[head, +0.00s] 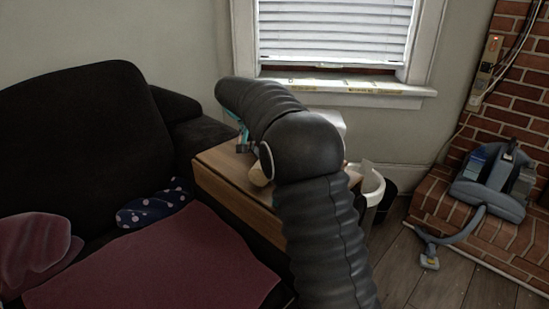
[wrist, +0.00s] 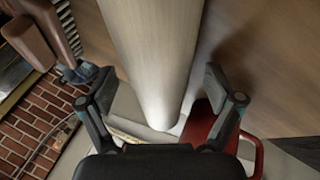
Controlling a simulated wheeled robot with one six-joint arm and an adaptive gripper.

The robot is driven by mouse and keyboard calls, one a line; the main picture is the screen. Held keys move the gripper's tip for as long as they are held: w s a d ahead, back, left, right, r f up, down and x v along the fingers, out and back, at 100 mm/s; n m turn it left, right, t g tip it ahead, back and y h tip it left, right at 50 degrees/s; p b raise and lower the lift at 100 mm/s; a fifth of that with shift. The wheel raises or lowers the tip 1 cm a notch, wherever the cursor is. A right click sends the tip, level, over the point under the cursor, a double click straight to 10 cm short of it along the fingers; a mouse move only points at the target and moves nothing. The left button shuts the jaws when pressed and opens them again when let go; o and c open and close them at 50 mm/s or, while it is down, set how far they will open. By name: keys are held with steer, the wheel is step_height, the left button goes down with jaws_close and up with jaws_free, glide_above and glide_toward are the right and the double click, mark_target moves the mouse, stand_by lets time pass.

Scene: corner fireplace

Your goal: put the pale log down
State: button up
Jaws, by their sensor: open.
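The pale log (wrist: 155,55) is a long, light, smooth cylinder in the wrist view. It runs from the top edge down between the two fingers of my gripper (wrist: 158,82). The fingers are apart, one on each side of the log, with visible gaps. In the head view, a small tan rounded end (head: 257,175), which looks like the log's, shows at the wooden table (head: 225,178) beside my arm. Most of the log and gripper is hidden there behind my arm. I cannot tell from these views how fully the log rests on the table.
A red object (wrist: 246,128) and a pale block lie near the gripper in the wrist view. A white box (head: 333,120) stands behind my arm. A dark sofa (head: 85,130) is left, a white bin (head: 372,190) right, and a brick hearth (head: 440,205) with a vacuum cleaner (head: 492,180) beyond.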

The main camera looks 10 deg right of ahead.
jaws_close()
stand_by(0.3)
